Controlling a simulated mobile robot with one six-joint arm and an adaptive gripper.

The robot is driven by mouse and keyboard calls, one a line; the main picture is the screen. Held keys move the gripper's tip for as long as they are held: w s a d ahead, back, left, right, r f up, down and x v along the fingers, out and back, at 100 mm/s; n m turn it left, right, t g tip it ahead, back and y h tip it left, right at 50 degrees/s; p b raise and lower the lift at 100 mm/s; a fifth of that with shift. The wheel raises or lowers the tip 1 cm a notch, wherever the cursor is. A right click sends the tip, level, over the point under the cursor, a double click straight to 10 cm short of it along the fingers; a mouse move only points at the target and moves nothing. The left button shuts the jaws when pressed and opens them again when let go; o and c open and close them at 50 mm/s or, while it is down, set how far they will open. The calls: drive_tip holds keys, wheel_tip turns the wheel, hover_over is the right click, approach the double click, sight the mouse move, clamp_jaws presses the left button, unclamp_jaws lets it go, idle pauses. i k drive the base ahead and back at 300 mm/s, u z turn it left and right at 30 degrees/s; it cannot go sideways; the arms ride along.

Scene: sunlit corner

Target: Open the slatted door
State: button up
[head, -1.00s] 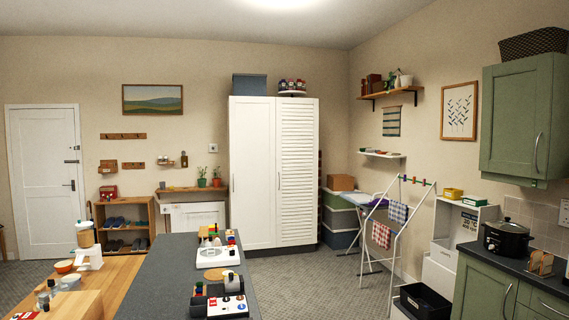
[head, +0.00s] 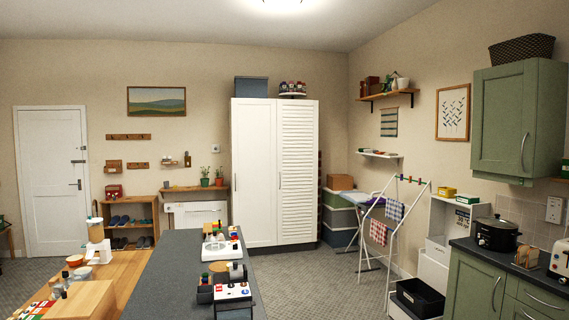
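The slatted door (head: 297,173) is the right-hand door of a tall white cupboard (head: 254,175) against the back wall. It has horizontal louvres and a slim vertical handle (head: 280,181) near its left edge. It looks closed, flush with the plain left door, which has its own handle at its left edge. My gripper is not in the head view, so its state and place are hidden.
A dark-topped counter (head: 180,270) with several small items stands in front of the cupboard, left of centre. A drying rack (head: 404,235) and ironing board (head: 360,199) stand to the right. Grey floor (head: 300,275) is clear between counter and rack.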

sight(297, 120)
drive_tip(key=u, duration=0.05)
drive_tip(key=k, duration=0.45)
drive_tip(key=z, duration=0.2)
drive_tip(key=i, duration=1.3)
drive_tip(key=z, duration=0.05)
